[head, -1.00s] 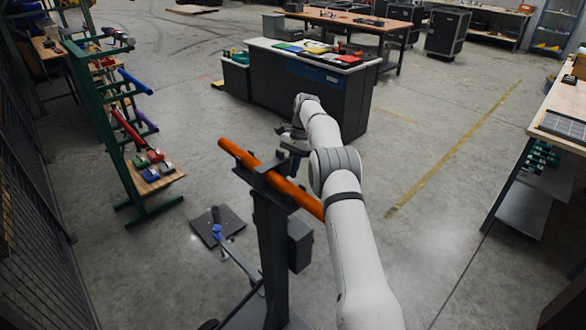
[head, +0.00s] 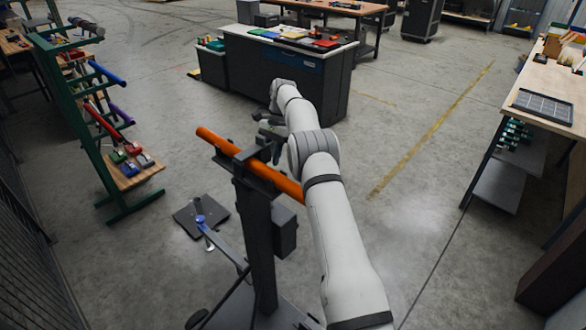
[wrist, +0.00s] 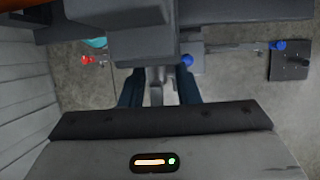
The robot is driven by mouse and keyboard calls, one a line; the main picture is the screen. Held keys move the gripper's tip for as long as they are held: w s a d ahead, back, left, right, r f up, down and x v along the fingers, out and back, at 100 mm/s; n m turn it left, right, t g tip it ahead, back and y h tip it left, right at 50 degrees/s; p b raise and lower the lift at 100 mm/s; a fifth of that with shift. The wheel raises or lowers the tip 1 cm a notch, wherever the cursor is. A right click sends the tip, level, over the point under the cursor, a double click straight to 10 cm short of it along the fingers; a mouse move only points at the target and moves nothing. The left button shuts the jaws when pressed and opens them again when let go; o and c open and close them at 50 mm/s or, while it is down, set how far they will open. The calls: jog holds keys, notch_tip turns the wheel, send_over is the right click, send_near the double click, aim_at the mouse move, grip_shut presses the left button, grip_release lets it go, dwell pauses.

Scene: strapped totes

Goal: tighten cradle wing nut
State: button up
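An orange tube (head: 217,141) lies slanted in a dark cradle (head: 248,168) on top of a dark upright stand (head: 258,245). My gripper (head: 267,128) is at the cradle's far side, just behind the tube, and is partly hidden there. In the wrist view, its two dark blue fingers (wrist: 160,92) are spread apart below the dark cradle block (wrist: 118,12). A small grey part (wrist: 157,78) shows between them, with floor visible beside it. It may be the wing nut, but its wings are not clear. I cannot see contact with the fingers.
A green rack (head: 75,110) with coloured tubes stands at left. A dark cabinet (head: 285,80) with coloured items on top stands behind my arm. A workbench (head: 540,95) is at right. A dark floor plate (head: 201,215) with a blue knob lies left of the stand. Floor between stand and workbench is clear.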

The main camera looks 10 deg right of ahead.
jog(key=shift+r, duration=0.1)
